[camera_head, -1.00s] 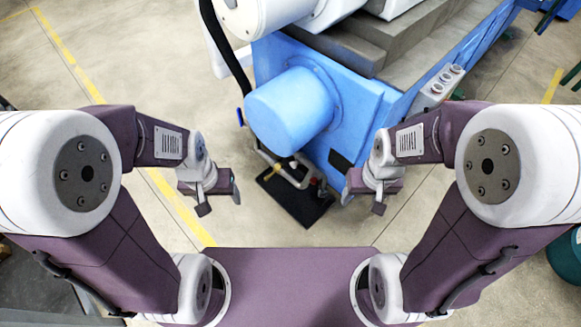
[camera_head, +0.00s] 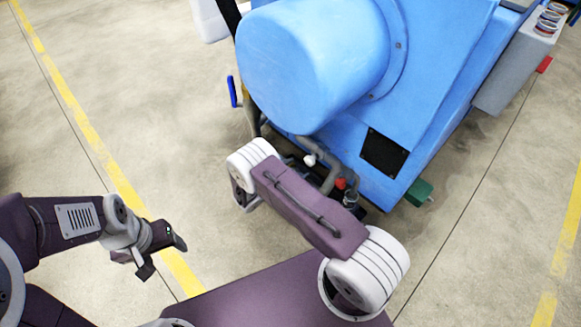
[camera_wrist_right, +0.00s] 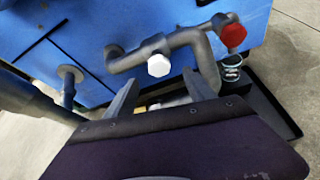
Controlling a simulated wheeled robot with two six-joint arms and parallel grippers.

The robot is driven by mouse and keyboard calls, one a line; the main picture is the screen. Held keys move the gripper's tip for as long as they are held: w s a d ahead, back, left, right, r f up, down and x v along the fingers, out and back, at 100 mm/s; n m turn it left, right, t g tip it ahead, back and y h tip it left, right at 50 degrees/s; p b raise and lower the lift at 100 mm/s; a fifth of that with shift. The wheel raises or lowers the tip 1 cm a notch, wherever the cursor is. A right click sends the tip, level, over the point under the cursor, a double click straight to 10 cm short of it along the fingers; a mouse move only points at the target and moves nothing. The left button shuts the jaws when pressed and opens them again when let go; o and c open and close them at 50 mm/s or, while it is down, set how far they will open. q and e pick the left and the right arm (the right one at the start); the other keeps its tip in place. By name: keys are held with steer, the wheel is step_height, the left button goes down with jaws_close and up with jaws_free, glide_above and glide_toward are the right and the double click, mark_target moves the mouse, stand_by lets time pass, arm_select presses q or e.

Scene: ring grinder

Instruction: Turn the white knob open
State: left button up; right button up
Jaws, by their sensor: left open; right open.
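The white knob (camera_wrist_right: 159,65) sits on the end of a grey pipe fitting in the right wrist view, just past the tips of my open right gripper (camera_wrist_right: 160,84) and roughly between its two fingers. No contact with the knob is visible. My left gripper (camera_head: 165,258) is open and empty over the floor at the lower left, well away from the knob.
A red knob (camera_wrist_right: 233,36) is on the same pipework, right of the white one. A blue machine (camera_head: 430,150) stands behind the pipes. A blue-handled lever (camera_head: 232,91) is on the left. A dark tray (camera_wrist_right: 268,112) lies below. Floor on both sides is clear.

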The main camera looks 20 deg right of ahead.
mark_target(308, 162)
steer(key=b+x, duration=0.2)
steer(key=x, duration=0.2)
steer(key=b+x, duration=0.2)
steer(key=x, duration=0.2)
steer(key=shift+a+f+b, duration=0.15)
steer(key=shift+f+b, duration=0.1)
steer(key=shift+b, duration=0.1)
steer(key=shift+w+d+f, duration=0.1)
steer(key=shift+w+d, duration=0.2)
steer(key=shift+d, duration=0.2)
jaws_close()
steer(key=c, duration=1.4)
jaws_free()
